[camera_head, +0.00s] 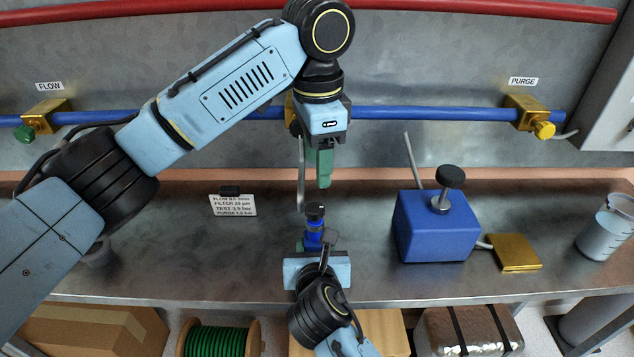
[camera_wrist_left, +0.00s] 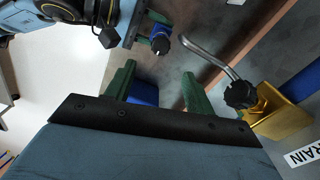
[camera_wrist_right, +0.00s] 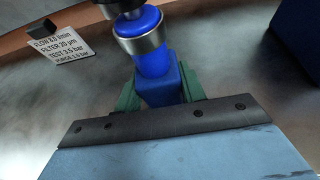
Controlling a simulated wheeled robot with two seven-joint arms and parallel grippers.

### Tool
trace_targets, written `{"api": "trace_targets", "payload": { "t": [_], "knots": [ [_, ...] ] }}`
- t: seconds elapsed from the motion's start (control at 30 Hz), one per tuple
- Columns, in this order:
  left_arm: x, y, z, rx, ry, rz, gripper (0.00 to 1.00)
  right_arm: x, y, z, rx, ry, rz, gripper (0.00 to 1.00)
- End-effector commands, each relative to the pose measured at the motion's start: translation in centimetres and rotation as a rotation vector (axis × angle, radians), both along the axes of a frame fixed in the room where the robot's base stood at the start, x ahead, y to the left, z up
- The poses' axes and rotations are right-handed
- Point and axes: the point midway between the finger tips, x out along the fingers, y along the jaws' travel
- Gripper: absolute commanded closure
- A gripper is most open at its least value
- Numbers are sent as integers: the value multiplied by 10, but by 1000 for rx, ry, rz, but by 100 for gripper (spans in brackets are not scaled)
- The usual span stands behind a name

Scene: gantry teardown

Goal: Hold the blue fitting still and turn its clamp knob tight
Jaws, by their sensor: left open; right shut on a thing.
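The blue fitting (camera_head: 313,238) stands upright low in the middle of the head view, with its black clamp knob (camera_head: 315,211) on top. My right gripper (camera_wrist_right: 160,95) is shut on its lower blue body, below a metal ring; the right wrist view cuts off the knob's top. My left gripper (camera_head: 319,180) points down above the knob, apart from it. In the left wrist view its green fingers are open with nothing between them, and the knob (camera_wrist_left: 161,45) shows outside them, toward the top.
A larger blue block (camera_head: 437,225) with a black knob stands right of the fitting, near a gold plate (camera_head: 515,252) and a beaker (camera_head: 606,230). A bent metal tube (camera_head: 301,175) hangs beside my left gripper. The bench's left part is mostly clear.

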Motion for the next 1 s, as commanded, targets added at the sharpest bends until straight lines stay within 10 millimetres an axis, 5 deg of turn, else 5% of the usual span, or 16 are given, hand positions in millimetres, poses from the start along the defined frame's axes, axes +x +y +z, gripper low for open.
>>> {"api": "trace_targets", "payload": {
  "t": [0.2, 0.6, 0.63, 0.7, 0.83, 1.0],
  "knots": [
    [0, 0, 21, 1, -1, 2, 46, -1, 0, -2, 0, 4, 0, 89],
    [0, 0, 23, 0, 1, 1, 46, -1, 0, -2, 0, 4, 0, 89],
    [0, 0, 23, 0, 1, 1, 46, -1, 0, -2, 0, 4, 0, 59],
    [0, 0, 23, 0, 1, 1, 46, 0, 0, -1, 0, 3, 0, 50],
    [0, 0, 23, 0, 1, 1, 46, 0, 0, -1, 0, 2, 0, 35],
    [0, 0, 23, 0, 1, 1, 46, 0, 0, 0, 0, 1, 0, 35]
  ]
}}
